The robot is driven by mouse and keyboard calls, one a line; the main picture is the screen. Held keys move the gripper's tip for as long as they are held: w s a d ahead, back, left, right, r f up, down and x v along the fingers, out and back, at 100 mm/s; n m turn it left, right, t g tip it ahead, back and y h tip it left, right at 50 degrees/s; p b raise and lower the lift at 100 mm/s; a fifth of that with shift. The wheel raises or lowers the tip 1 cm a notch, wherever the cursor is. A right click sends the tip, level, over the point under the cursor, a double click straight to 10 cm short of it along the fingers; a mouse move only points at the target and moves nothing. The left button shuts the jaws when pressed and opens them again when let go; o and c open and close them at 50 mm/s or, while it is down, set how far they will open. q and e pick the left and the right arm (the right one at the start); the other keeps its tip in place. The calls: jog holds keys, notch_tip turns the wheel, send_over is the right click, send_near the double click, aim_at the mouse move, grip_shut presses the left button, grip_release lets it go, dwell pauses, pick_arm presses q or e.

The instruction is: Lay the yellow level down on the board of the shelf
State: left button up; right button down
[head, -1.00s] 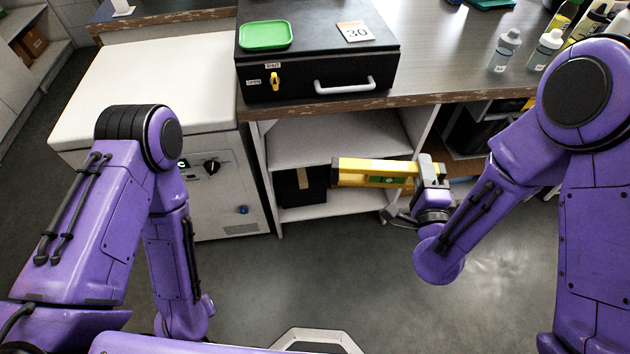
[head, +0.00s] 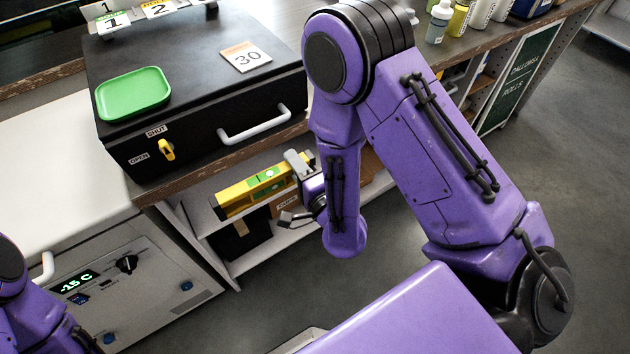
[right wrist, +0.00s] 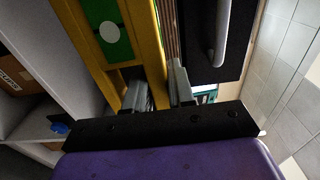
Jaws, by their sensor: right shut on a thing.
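The yellow level (head: 258,189), with a green vial window, is held roughly horizontal in front of the shelf opening. My right gripper (head: 300,168) is shut on its right end. In the right wrist view the level (right wrist: 110,40) runs away from my right gripper (right wrist: 160,90), and its far end is out of frame. The shelf (head: 262,258) stands under the counter; its upper board is largely hidden behind the level and my right arm. I cannot tell whether the level touches the shelf. My left arm shows at the lower left edge, with its gripper out of view.
A black case (head: 200,110) with a white handle sits on the counter above, with a green tray (head: 133,94) and a "30" card (head: 246,56) on it. A white freezer (head: 60,190) stands left. A dark box (head: 240,240) is on the lower shelf. Bottles stand behind my right arm.

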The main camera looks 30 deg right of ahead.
jog(key=s+d+f+b, duration=0.1)
jog(key=s+f+b, duration=0.4)
jog(key=f, duration=0.4)
jog(key=s+d+f+b, duration=0.2)
jog(key=s+f+b, duration=0.2)
jog(key=f+b, duration=0.4)
jog(key=shift+y, duration=0.3)
jog(key=shift+w+a+f+b, duration=0.15)
jog(key=shift+w+b, duration=0.25)
jog(key=shift+w, duration=3.05)
jog(key=shift+w+a+f+b, duration=0.1)
jog(key=shift+w+a+b, duration=0.3)
jog(key=shift+w, duration=3.05)
jog(key=shift+w+a+f+b, duration=0.1)
jog(key=shift+w+b, duration=0.35)
jog(key=shift+w, duration=3)
pick_arm(q)
notch_tip(320, 180, down, 19)
jog(key=s, duration=0.1)
jog(key=shift+s+a, duration=0.15)
pick_arm(e)
jog(key=shift+w+a, duration=0.1)
jog(key=shift+w, duration=2.65)
pick_arm(q)
jog(key=shift+f+b, duration=1.55)
jog(key=shift+b, duration=0.15)
pick_arm(e)
jog(key=shift+f, duration=1.8)
